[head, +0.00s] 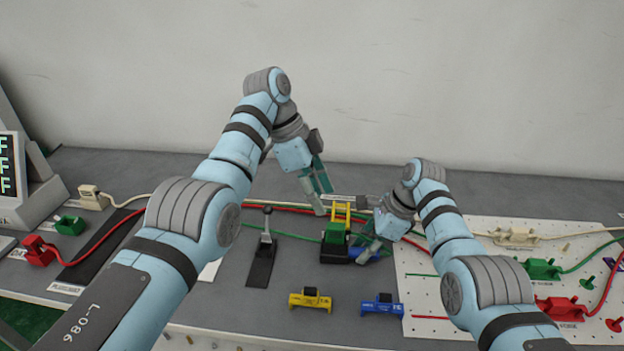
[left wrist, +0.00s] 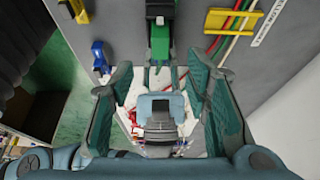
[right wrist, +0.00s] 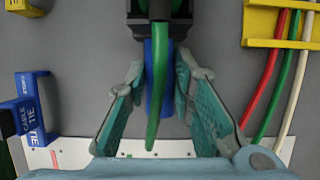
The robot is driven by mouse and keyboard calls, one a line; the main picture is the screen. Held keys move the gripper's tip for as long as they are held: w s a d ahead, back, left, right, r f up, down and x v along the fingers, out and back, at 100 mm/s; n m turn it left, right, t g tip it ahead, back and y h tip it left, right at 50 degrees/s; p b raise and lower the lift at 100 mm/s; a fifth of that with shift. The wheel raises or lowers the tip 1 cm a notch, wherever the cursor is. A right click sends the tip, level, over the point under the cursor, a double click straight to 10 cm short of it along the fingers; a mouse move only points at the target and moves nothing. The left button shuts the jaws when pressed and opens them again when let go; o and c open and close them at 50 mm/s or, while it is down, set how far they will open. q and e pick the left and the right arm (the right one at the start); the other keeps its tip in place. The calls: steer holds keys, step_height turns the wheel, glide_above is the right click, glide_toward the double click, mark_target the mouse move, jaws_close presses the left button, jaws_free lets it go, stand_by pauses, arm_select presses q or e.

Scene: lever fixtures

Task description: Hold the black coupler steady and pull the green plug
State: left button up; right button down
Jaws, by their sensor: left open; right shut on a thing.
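The black coupler (head: 335,255) sits on the bench at the middle, with the green plug (head: 336,236) at it. Both also show at the top of the left wrist view, the plug (left wrist: 160,42) below a black part. A blue part (head: 362,255) adjoins their right side. My right gripper (head: 372,247) is shut on the blue part (right wrist: 158,90), a finger on each side. A green cable (right wrist: 155,115) hangs from the plug between those fingers. My left gripper (head: 318,197) is open and empty, above and behind the coupler.
A yellow clip (head: 342,213) holds cables behind the coupler. A lever fixture (head: 263,255) stands to its left. Yellow (head: 310,299) and blue (head: 378,305) holders sit in front. A white perforated board (head: 420,300) with more plugs lies right. My right wrist lies below my left fingers.

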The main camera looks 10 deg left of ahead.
mark_target(335, 225)
arm_select(q)
steer(key=x, duration=0.8)
steer(key=shift+d+f, duration=0.2)
steer(key=shift+f, duration=0.15)
jaws_close()
